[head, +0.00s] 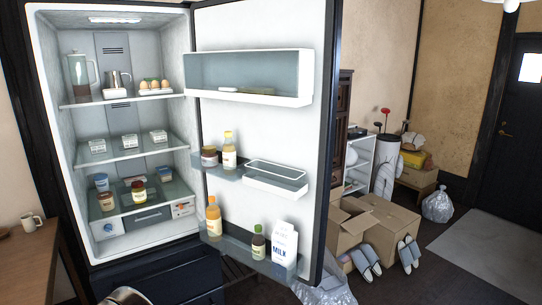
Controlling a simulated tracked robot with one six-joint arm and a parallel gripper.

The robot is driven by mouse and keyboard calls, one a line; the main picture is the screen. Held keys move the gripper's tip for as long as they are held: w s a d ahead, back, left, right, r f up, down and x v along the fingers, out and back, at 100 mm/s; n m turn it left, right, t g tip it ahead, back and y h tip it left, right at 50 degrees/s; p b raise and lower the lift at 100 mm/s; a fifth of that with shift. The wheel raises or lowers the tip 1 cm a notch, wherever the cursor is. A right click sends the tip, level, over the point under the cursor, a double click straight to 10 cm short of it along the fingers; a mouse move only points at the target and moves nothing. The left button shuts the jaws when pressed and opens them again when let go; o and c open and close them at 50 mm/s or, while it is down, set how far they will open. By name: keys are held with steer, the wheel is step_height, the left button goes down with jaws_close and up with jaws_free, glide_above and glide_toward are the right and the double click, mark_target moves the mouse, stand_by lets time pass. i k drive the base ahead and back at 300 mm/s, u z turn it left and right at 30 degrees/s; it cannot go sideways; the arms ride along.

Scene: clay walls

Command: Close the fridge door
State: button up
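The fridge (52,120) stands at the left with its upper compartment open to view. Its door (262,25) is swung wide open to the right, hinged on the fridge's right side, with its inner face towards me. The door's shelves hold bottles, a jar and a milk carton (285,243). Inside the fridge are glass shelves (125,148) with a jug, a small pot, eggs, small packs and jars. The door's outer face and handle are hidden. My gripper is not in view.
Open cardboard boxes (385,222), slippers (408,253) and a plastic bag (325,290) lie right of the door. A shiny rounded metal thing (125,296) shows at the bottom edge.

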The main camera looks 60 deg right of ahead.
mark_target(297, 133)
steer(key=z, duration=3.8)
steer(key=i, duration=1.05)
steer(key=u, duration=0.05)
